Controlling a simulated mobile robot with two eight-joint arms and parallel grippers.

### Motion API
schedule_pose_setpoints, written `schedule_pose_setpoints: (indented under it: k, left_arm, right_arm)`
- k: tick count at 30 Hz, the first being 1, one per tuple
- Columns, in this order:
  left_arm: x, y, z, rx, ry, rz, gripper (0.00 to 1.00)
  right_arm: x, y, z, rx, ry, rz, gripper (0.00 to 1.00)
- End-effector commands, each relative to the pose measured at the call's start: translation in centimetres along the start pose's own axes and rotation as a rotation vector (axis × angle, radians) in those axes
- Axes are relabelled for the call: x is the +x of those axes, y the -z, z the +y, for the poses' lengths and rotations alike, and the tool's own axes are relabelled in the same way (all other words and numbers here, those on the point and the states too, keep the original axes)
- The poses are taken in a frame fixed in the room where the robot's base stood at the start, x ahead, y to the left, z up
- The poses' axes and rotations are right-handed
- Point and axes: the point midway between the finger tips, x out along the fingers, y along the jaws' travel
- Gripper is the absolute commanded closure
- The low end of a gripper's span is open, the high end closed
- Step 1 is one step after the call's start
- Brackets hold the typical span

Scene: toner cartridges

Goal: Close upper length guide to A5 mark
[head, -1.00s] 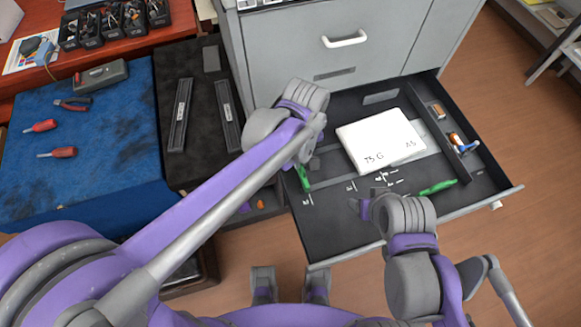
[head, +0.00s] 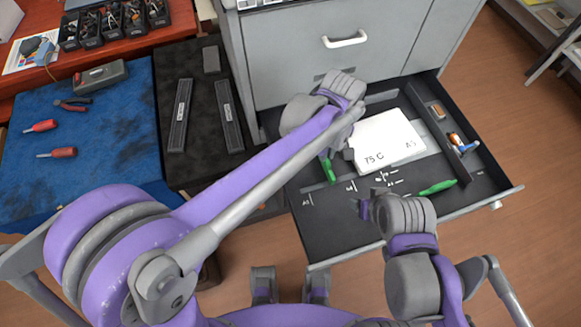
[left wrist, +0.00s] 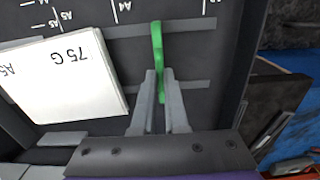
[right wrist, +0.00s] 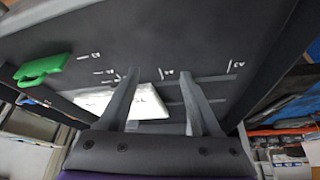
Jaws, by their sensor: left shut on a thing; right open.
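A green length guide (head: 328,171) stands in the open drawer, left of the white paper stack (head: 388,142). My left gripper (left wrist: 158,76) is shut on this guide; its fingertips are largely hidden by the arm in the head view. In the left wrist view the green guide (left wrist: 157,50) lies between the A4 mark (left wrist: 115,12) and another mark at the right. An A5 mark (left wrist: 62,20) is beyond A4, near the stack. My right gripper (right wrist: 158,74) is open and empty above the drawer's front. A second green guide (head: 438,187) lies at the drawer's right.
The drawer floor (head: 345,225) is bare toward the front. A side compartment (head: 455,135) at the right holds small items. A blue mat (head: 95,145) with screwdrivers and pliers lies at the left, beside two dark bars (head: 180,115).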

Motion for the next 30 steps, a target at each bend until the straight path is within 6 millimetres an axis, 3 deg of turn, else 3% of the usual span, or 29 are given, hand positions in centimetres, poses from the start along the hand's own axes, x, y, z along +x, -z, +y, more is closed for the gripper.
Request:
schedule_pose_setpoints:
  k: [30]
  left_arm:
    - [-0.1,0.0,7.2,0.002,-0.001,0.001,1.0]
  right_arm:
    - [-0.5,0.3,0.0,0.0,0.0,0.002,0.35]
